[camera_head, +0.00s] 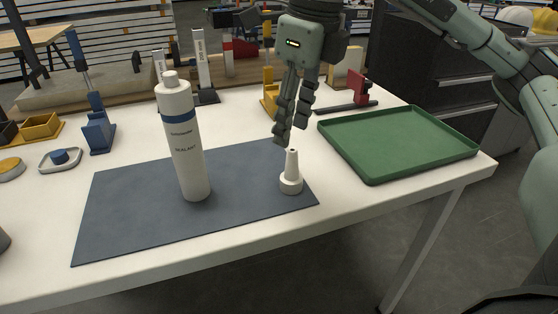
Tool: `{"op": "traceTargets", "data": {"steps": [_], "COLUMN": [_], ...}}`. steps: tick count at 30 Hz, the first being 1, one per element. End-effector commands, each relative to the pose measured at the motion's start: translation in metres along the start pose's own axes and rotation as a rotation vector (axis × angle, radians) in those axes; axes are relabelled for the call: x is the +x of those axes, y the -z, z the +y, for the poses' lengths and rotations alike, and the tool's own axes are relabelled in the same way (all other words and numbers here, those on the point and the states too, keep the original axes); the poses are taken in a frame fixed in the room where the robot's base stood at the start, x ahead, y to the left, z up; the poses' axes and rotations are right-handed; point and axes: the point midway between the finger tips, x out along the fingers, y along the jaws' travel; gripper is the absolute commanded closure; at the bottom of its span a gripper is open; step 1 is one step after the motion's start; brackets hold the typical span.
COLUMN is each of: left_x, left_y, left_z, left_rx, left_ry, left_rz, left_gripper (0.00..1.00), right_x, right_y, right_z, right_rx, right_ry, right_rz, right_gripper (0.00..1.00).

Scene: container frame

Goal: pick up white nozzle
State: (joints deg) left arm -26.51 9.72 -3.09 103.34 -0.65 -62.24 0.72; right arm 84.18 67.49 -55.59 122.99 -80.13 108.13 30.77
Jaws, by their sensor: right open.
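The white nozzle (291,175) stands upright on the dark blue-grey mat (130,220), near its right edge. It is a tapered cone on a wider round base. My right gripper (284,138) points down just above the nozzle's tip, slightly to its left in the picture. Its fingers look narrowly apart and hold nothing. I cannot tell the exact gap between the fingers and the nozzle. A white sealant bottle (183,145) with a blue band stands upright on the mat, left of the nozzle. My left gripper is not in view.
A green tray (400,143), empty, lies at the table's right. A red-and-black tool (357,93) lies behind it. Yellow (270,95) and blue (97,130) holders stand at the back and left. The mat's front is clear up to the white table's (240,235) front edge.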

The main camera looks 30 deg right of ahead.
Motion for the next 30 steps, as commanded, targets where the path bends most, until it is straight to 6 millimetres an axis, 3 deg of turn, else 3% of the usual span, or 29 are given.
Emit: {"op": "traceTargets", "data": {"steps": [15,24,30], "left_x": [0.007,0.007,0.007], "left_y": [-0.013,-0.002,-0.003], "left_z": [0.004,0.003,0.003], "left_rx": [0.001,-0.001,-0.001], "left_ry": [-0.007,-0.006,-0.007], "left_rz": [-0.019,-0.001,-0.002], "left_gripper": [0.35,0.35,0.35], "right_x": [0.066,0.071,0.071], "right_y": [0.006,0.005,0.005], "right_z": [-0.007,-0.007,-0.007], "right_rx": [-0.002,-0.003,-0.003], "right_ry": [-0.003,-0.003,-0.004], "right_rz": [0.003,-0.001,-0.001], "right_gripper": [0.58,0.58,0.82]}}
